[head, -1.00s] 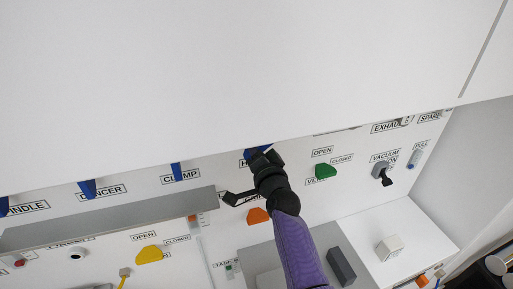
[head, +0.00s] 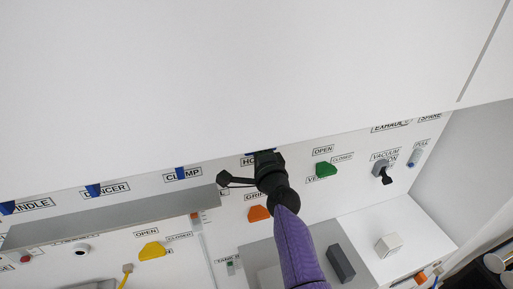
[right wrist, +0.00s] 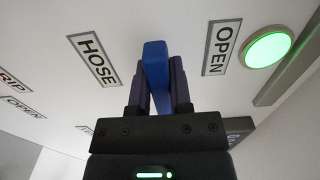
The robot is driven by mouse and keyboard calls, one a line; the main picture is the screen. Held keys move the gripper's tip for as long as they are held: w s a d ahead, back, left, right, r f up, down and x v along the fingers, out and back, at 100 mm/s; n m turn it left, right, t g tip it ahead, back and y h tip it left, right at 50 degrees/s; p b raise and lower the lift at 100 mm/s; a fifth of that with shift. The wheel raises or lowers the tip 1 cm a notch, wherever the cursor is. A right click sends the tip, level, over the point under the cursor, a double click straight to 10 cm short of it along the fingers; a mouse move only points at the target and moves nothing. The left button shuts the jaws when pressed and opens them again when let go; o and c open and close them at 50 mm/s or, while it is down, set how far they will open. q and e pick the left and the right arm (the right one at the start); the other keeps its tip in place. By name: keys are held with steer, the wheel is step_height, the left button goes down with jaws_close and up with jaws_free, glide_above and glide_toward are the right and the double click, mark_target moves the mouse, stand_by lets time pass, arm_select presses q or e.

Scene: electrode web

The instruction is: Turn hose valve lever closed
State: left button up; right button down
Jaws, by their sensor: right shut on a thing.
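The hose valve lever is a blue bar (right wrist: 155,65) that stands out from the white panel between the HOSE label (right wrist: 96,60) and the OPEN label (right wrist: 222,47) in the right wrist view. My right gripper (right wrist: 160,75) has its two dark fingers on either side of the lever and is shut on it. In the head view the right gripper (head: 266,160) is up at the panel under the white overhang and hides nearly all of the lever. My left gripper is not in view.
A round green lit light (right wrist: 269,47) sits beside the OPEN label. In the head view, a green knob (head: 326,170) is to the right of my gripper, an orange knob (head: 259,213) is below it, and a grey ledge (head: 110,221) runs to the left.

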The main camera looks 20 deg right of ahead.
stand_by(0.5)
steer(key=c, duration=0.5)
jaws_free()
steer(key=shift+c, duration=0.2)
steer(key=shift+s, duration=0.2)
steer(key=s+p, duration=0.4)
steer(key=s, duration=0.5)
steer(key=shift+s+d, duration=0.2)
steer(key=shift+s, duration=0.05)
